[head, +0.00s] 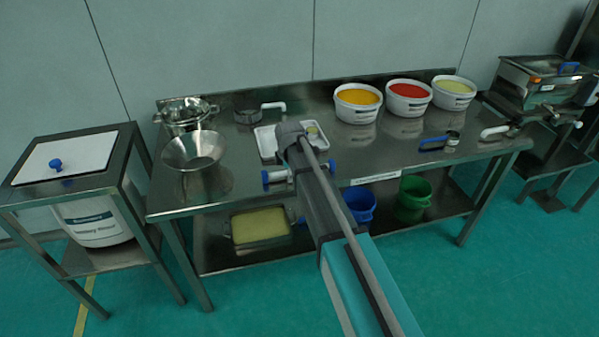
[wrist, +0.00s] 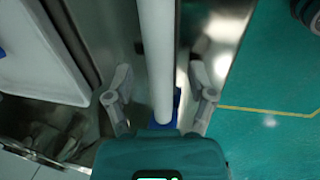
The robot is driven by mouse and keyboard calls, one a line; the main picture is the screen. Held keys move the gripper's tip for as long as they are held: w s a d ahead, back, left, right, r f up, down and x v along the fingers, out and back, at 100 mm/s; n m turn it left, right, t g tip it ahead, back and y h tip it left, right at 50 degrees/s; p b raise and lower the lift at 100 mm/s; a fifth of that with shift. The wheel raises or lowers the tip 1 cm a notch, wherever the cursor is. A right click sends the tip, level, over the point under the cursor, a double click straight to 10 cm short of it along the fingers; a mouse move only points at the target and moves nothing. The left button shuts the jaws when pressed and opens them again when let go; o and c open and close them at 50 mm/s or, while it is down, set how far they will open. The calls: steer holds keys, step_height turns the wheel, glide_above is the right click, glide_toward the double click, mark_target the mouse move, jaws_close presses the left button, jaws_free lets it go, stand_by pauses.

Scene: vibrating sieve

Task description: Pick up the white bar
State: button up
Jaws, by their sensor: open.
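The white bar (wrist: 157,55) runs lengthwise through the middle of the wrist view, with a blue part (wrist: 177,105) by its near end. My gripper (wrist: 159,96) is open, one finger on each side of the bar, with a visible gap to both. Whether the fingertips are level with the bar in height I cannot tell. In the head view a white bar (head: 277,176) with blue ends lies near the table's front edge. My arm covers its middle, and my fingers are hidden there.
The steel table (head: 230,195) holds a white tray (head: 267,143) behind the bar, a steel bowl (head: 194,150) to the left and tubs of orange (head: 357,107), red (head: 407,103) and pale yellow (head: 453,96) to the right. Open floor (wrist: 275,85) lies beyond the front edge.

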jaws_close()
stand_by(0.3)
steer(key=shift+r, duration=0.2)
step_height(320, 180, up, 2)
steer(key=p, duration=0.2)
steer(key=shift+p, duration=0.3)
steer(key=s+d+r+p, duration=0.2)
steer(key=s+r+p, duration=0.3)
steer(key=s, duration=0.1)
steer(key=s+d+r+p, duration=0.3)
steer(key=s+r+p, duration=0.2)
steer(key=s, duration=0.2)
steer(key=shift+d+r, duration=0.3)
steer(key=shift+s, duration=0.1)
stand_by(0.4)
